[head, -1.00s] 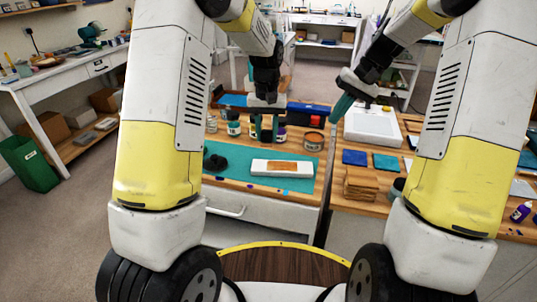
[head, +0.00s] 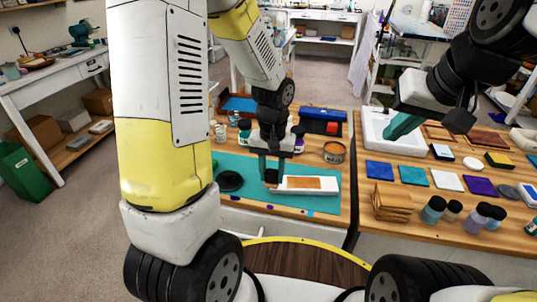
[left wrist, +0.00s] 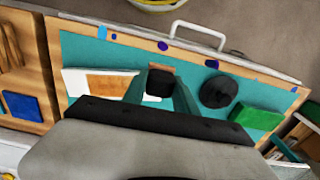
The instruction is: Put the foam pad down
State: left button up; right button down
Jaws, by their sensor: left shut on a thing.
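My left gripper (head: 271,172) is shut on a small dark block, which I take to be the foam pad (head: 271,177). The pad also shows between the teal fingers in the left wrist view (left wrist: 158,84). It is at the left end of a white tray (head: 331,185) holding a brown wooden piece, over the teal mat (head: 245,200). I cannot tell whether the pad touches the mat or tray. My right gripper (head: 402,126) is over the right bench by a white box; only part of its teal fingers shows, so its opening is unclear.
A round black object (head: 229,181) lies on the mat, left of the pad. A green block (left wrist: 257,118) is at the mat's edge. Jars and an open tin (head: 334,152) stand behind. The right bench holds coloured tiles, wooden pieces (head: 391,203) and several bottles.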

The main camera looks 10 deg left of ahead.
pick_arm(q)
jog(key=shift+s+a+f, duration=0.3)
jog(key=shift+s, duration=0.05)
jog(key=w+a, duration=0.1)
jog(key=w, duration=0.4)
jog(key=w+a+f, duration=0.1)
jog(key=w+a, duration=0.1)
jog(key=w, duration=0.2)
jog(key=w+a, duration=0.2)
jog(key=w, duration=0.3)
jog(key=shift+w+a+f, duration=0.15)
jog(key=shift+w+f, duration=0.1)
jog(key=shift+w, duration=0.15)
jog(key=shift+f, duration=1.75)
pick_arm(e)
jog(key=shift+s+a+f+t, duration=0.1)
jog(key=shift+s+f+t, duration=0.1)
jog(key=shift+s, duration=0.25)
jog(key=shift+s+f+t, duration=0.1)
jog(key=shift+s+f, duration=0.05)
jog(key=shift+s, duration=0.25)
pick_arm(q)
jog(key=o, duration=0.8)
jog(key=shift+f, duration=0.15)
jog(key=shift+c, duration=0.2)
jog(key=o, duration=0.4)
jog(key=shift+o, duration=0.2)
